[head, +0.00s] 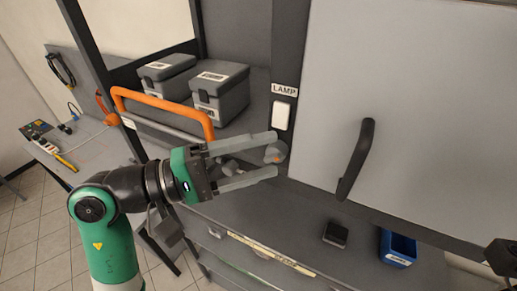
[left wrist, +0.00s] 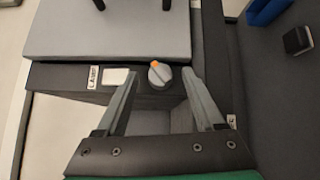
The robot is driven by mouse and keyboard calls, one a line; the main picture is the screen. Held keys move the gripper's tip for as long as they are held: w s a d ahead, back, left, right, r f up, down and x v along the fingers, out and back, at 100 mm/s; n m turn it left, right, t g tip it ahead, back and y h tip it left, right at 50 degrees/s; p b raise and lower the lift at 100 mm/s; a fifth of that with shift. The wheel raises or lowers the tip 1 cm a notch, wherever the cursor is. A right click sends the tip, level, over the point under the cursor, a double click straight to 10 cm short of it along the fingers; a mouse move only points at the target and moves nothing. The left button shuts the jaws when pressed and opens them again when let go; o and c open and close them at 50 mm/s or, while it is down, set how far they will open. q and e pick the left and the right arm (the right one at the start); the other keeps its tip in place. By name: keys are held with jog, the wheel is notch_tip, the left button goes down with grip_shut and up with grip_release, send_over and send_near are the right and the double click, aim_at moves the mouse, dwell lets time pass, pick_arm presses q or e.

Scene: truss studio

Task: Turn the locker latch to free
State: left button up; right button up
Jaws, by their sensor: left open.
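The locker latch looks like a round grey knob with an orange mark (left wrist: 160,74) on a dark frame strip. In the left wrist view the orange mark sits at the knob's upper edge. My left gripper (head: 275,154) is open, with its two long grey fingers pointing at the knob. In the left wrist view the fingertips (left wrist: 161,72) lie to either side of the knob; I cannot tell whether they touch it. In the head view the knob shows between the fingertips, partly hidden by them. The grey locker door (head: 430,100) has a black handle (head: 356,160).
A white switch (head: 282,115) under a LAMP label (head: 285,90) is close to the knob. Two grey boxes (head: 220,90) stand on the shelf behind an orange rail (head: 165,103). A black block (head: 336,233) and a blue bin (head: 398,248) sit on the lower surface.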

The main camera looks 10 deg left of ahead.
pick_arm(q)
grip_shut()
jog(key=n+t+h+b, duration=0.1)
jog(key=n+b, duration=0.1)
jog(key=b, duration=0.1)
jog(key=f+n+t+h+b, duration=0.1)
jog(key=n+t+b, duration=0.1)
jog(key=n+b, duration=0.1)
jog(key=shift+d+t+h+b, duration=0.15)
jog(key=shift+t+h+b, duration=0.15)
jog(key=shift+b, duration=0.45)
grip_release()
